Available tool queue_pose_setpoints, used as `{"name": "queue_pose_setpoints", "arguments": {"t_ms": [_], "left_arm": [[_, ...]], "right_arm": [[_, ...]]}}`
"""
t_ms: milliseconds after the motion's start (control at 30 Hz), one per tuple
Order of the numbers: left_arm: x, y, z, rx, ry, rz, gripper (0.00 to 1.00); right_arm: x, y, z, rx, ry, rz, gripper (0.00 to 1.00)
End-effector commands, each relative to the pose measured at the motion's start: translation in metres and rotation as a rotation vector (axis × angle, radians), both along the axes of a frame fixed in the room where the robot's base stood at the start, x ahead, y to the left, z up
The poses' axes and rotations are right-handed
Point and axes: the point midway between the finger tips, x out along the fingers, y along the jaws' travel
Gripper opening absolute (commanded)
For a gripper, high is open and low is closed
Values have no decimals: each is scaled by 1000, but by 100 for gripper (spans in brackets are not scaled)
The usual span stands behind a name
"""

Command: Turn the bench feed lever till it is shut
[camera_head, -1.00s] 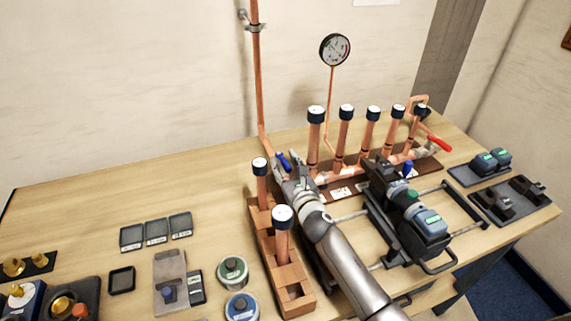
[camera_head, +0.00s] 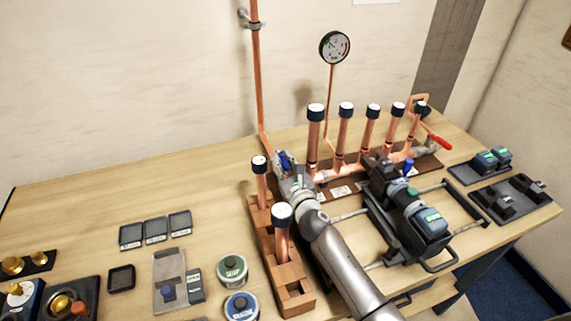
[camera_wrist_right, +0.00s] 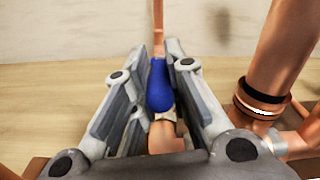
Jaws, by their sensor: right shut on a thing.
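The bench feed lever is a small blue handle (camera_head: 284,161) at the foot of the tall copper riser, at the left end of the manifold. In the right wrist view the blue lever (camera_wrist_right: 159,86) stands between the two fingers, above a copper pipe fitting. My right gripper (camera_head: 285,160) is shut on the lever, its fingers (camera_wrist_right: 157,56) on either side of it. In the head view the fingers hide part of the lever and the valve under it. My left gripper is not in view.
The copper manifold (camera_head: 371,128) with several capped upright pipes stands just right of my gripper. A wooden rack (camera_head: 277,262) holding two capped pipes stands left of my forearm. A dark power tool (camera_head: 402,205) on a frame lies to the right. A red-handled valve (camera_head: 439,142) is at the far end.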

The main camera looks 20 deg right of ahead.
Motion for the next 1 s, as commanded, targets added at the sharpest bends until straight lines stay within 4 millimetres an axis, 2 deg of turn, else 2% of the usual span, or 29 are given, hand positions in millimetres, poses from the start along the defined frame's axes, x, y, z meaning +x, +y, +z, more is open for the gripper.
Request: {"name": "queue_pose_setpoints", "arguments": {"t_ms": [33, 200, 567, 600, 733, 1000], "left_arm": [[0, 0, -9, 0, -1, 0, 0], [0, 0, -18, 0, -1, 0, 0], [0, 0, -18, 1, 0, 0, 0], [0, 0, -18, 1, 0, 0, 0], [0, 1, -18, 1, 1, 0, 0], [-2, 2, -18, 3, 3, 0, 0]], "right_arm": [[0, 4, -4, 4, -3, -21, 0], [0, 6, -2, 3, -4, -86, 0], [0, 6, 1, 1, -4, -102, 0], [0, 6, 1, 1, -4, -102, 19], [0, 5, 1, 1, -4, -102, 36], [0, 5, 1, 1, -3, -102, 38]]}}
